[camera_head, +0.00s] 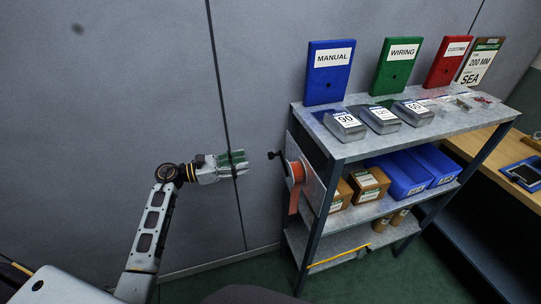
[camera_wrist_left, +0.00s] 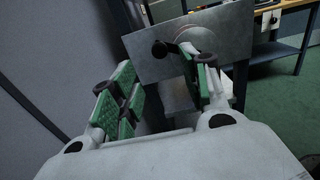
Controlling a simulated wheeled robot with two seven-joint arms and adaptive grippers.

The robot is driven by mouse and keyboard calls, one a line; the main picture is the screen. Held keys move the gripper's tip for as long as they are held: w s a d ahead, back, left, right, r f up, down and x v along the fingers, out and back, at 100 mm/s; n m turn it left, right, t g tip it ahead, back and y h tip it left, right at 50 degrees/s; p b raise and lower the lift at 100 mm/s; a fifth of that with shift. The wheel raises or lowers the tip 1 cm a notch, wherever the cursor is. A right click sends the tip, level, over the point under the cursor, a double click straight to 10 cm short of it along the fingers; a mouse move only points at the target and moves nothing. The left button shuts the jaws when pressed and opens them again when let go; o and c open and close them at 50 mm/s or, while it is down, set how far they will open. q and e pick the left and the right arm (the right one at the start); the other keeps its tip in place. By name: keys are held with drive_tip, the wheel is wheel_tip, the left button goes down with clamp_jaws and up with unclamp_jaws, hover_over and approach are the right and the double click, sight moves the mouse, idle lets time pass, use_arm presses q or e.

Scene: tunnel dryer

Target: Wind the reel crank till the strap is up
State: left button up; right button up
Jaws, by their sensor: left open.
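A reel (camera_head: 297,172) with an orange-red strap (camera_head: 294,199) is mounted on a grey plate at the left end of the metal shelf. The strap hangs down below the reel. The crank's black knob (camera_head: 271,155) sticks out to the left. My left gripper (camera_head: 243,163) is open and empty, a short way left of the knob and apart from it. In the left wrist view the green-padded fingers of my left gripper (camera_wrist_left: 163,88) are spread, with the crank knob (camera_wrist_left: 159,49) beyond them. The right finger partly hides the reel there. My right gripper is not in view.
The metal shelf (camera_head: 366,149) carries upright coloured boards and grey trays on top, with cartons and blue bins (camera_head: 400,180) below. A wooden bench (camera_head: 490,150) stands at the right. The grey wall (camera_head: 130,80) is behind my left arm.

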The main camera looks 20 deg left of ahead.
sight(270, 156)
use_arm(q)
drive_tip(key=shift+p+x, duration=1.35)
drive_tip(key=shift+x, duration=4.15)
drive_tip(key=shift+a, duration=0.1)
clamp_jaws()
